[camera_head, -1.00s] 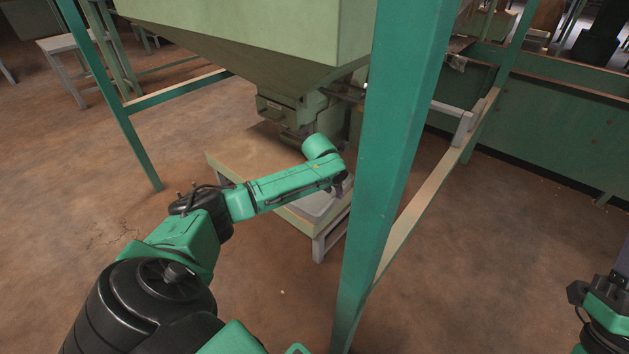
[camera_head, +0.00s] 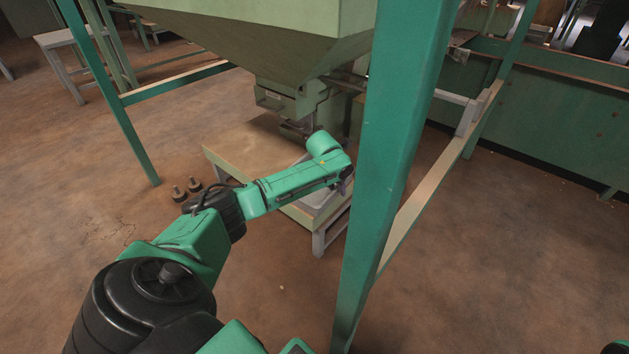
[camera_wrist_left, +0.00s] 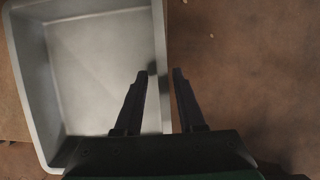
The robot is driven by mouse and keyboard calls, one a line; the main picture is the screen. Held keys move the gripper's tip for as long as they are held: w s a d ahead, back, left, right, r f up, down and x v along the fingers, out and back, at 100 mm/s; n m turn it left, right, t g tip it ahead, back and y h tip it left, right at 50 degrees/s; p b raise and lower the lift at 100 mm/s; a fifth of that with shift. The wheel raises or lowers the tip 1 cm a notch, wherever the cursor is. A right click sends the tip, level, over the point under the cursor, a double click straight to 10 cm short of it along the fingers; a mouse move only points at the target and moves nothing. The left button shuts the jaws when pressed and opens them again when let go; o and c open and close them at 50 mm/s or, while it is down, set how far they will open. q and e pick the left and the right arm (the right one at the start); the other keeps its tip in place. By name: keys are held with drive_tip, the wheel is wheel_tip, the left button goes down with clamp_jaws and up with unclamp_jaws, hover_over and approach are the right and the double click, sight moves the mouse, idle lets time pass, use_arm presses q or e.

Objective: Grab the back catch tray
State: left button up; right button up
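A grey metal catch tray (camera_wrist_left: 95,62) with raised walls fills the left of the left wrist view. In the head view a pale part of the tray (camera_head: 325,199) shows on the low stand below the hopper, mostly hidden by my left arm. My left gripper (camera_wrist_left: 160,72) is open and empty. In the wrist view its two dark fingers lie on either side of the tray's right wall; I cannot tell how far down they reach. In the head view the left gripper (camera_head: 344,186) hangs over the stand's right side.
The wooden-topped stand (camera_head: 245,142) sits under the green hopper (camera_head: 260,35). A green frame post (camera_head: 375,180) stands close to the right of my left gripper. A wooden rail (camera_head: 440,180) runs behind it. Open brown floor (camera_head: 500,260) lies right of the post.

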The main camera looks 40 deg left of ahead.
use_arm(q)
clamp_jaws()
drive_tip(key=shift+r, duration=0.1)
idle(1.2)
